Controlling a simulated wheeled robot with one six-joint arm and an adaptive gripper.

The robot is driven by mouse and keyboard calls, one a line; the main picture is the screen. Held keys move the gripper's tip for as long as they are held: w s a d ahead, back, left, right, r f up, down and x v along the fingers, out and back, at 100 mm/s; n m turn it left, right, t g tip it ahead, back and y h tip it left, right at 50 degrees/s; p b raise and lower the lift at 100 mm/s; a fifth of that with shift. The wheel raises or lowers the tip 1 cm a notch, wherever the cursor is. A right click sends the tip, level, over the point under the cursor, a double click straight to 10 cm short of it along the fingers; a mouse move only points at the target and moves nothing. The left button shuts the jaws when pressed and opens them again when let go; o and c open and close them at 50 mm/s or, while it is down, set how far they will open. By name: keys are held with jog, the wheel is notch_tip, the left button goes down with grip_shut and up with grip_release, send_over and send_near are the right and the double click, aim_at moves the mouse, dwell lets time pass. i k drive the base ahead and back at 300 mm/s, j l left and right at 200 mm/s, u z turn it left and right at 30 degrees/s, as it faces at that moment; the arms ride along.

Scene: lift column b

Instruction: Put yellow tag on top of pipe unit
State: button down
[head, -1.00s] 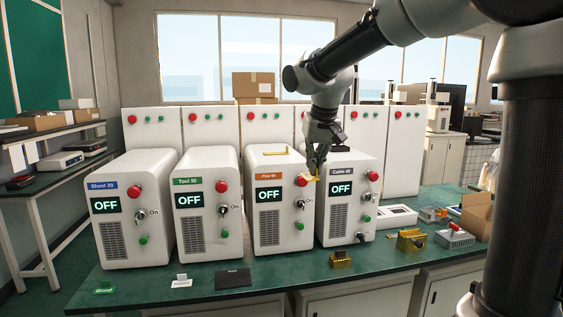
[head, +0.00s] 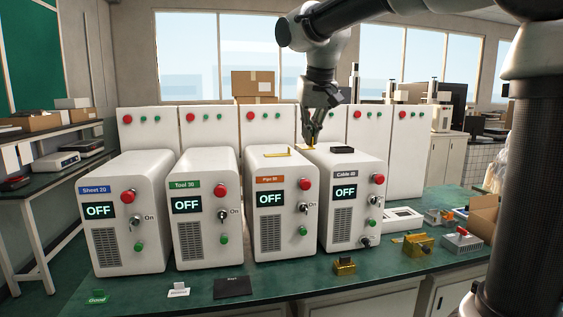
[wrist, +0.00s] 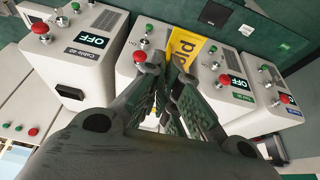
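The pipe unit (head: 284,200) is a white box with an orange label and an OFF display. It has a yellow rectangular outline (head: 277,153) on its top. My gripper (head: 312,143) is above and behind the right edge of the pipe unit's top, near the gap to the cable unit (head: 352,205). It is shut on the yellow tag (wrist: 184,62), whose dark lettering shows in the wrist view beyond the fingertips. In the head view only a small yellow piece of the tag shows at the fingertips. My fingers hide part of the pipe unit in the wrist view.
The tool unit (head: 205,210) and sheet unit (head: 125,215) stand to the left. A green tag (head: 96,296), a white tag (head: 178,290) and a black tag (head: 233,287) are along the bench front. White cabinets (head: 208,130) stand behind the units.

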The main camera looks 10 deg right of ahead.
aim_at(283, 162)
jog(key=i, duration=0.85)
